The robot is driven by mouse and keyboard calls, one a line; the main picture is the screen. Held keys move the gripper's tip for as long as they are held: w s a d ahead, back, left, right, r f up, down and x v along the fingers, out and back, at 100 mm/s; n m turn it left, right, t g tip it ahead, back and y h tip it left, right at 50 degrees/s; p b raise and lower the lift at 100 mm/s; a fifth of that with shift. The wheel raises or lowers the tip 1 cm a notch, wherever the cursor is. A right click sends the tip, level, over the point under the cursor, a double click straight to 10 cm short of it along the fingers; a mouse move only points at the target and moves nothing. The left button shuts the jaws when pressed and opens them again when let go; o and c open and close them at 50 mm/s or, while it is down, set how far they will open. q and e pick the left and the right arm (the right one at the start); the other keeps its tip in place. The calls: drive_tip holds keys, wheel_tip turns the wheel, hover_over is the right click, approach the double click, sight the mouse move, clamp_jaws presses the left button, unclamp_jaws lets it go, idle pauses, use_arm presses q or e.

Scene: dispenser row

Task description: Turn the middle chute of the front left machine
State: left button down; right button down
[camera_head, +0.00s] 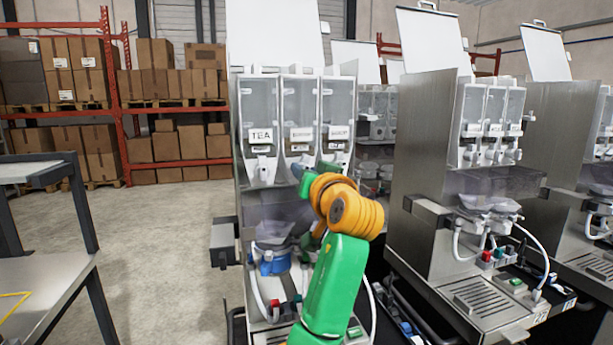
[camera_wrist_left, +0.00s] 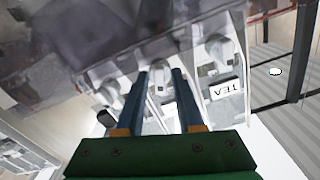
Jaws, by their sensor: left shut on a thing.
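The front left machine (camera_head: 255,205) stands in the middle of the head view with several clear canisters in a row on top. The left canister (camera_head: 262,105) carries a TEA label, and the middle canister (camera_head: 299,105) is beside it. My left gripper (camera_head: 301,175) reaches up to the underside of the middle canister; the wrist there hides most of its chute. In the left wrist view the picture is turned over, with the TEA label (camera_wrist_left: 224,89) at right. There the middle chute (camera_wrist_left: 160,74) sits between the fingertips, and the gripper is shut on it. My right gripper is not in view.
The tea chute (camera_wrist_left: 222,48) and the right canister's chute (camera_wrist_left: 110,95) are close on either side of the fingers. A second machine (camera_head: 425,160) stands to the right. A metal table (camera_head: 50,280) is at the left, with open floor (camera_head: 160,260) between.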

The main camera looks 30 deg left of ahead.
use_arm(q)
drive_tip(key=shift+f+n, duration=0.2)
drive_tip(key=shift+n, duration=1.6)
drive_tip(key=c, duration=0.9)
unclamp_jaws()
drive_tip(key=shift+w, duration=0.15)
drive_tip(key=b+v, duration=0.4)
drive_tip(key=v, duration=0.3)
